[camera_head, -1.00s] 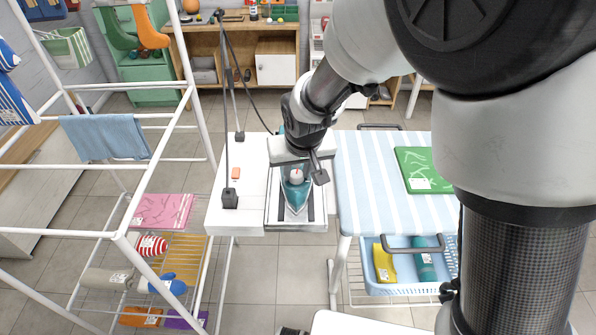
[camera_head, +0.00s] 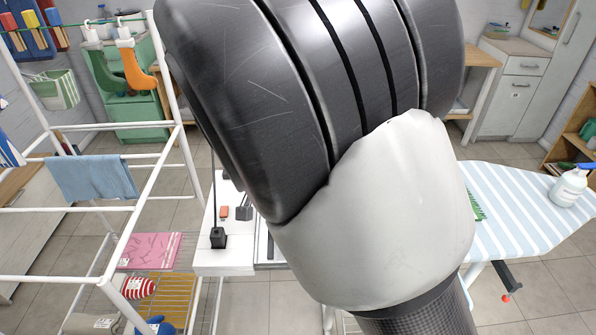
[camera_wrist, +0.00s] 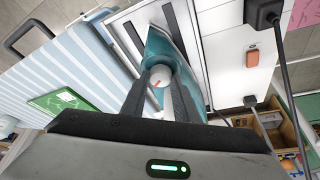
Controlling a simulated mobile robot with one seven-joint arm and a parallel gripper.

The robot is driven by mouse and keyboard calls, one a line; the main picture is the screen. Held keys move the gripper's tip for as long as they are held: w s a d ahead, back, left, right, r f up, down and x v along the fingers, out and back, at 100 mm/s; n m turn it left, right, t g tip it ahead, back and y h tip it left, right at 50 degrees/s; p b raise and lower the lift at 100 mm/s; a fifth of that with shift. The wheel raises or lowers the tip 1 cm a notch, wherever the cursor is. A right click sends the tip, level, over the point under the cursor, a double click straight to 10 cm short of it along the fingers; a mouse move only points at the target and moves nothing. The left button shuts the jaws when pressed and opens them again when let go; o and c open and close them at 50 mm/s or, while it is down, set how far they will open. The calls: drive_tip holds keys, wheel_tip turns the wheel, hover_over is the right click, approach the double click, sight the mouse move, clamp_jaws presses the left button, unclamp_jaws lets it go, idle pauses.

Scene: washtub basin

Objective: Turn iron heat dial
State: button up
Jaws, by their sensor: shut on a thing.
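The teal iron (camera_wrist: 157,47) lies on its metal rest plate in the wrist view, at the end of the white table. Its round, pale heat dial (camera_wrist: 160,77) carries a short red mark. My gripper (camera_wrist: 160,86) is over the iron, with its two dark fingers either side of the dial, shut on it. The fingers hide part of the dial's sides and the near part of the iron. In the head view my arm covers the iron, dial and gripper.
The white table (camera_head: 207,255) holds a black block (camera_head: 218,238) with a rod, and an orange piece (camera_head: 224,212). The striped ironing board (camera_head: 510,215) adjoins, bearing a green item (camera_wrist: 62,102) and a spray bottle (camera_head: 569,187). A white drying rack (camera_head: 120,245) stands left.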

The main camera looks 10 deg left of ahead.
idle(0.4)
drive_tip(key=o, duration=0.8)
drive_tip(key=p+v, duration=0.1)
drive_tip(key=v, duration=1.6)
drive_tip(key=shift+a+r+p, duration=0.1)
drive_tip(key=shift+r+p, duration=0.1)
drive_tip(key=shift+p, duration=0.15)
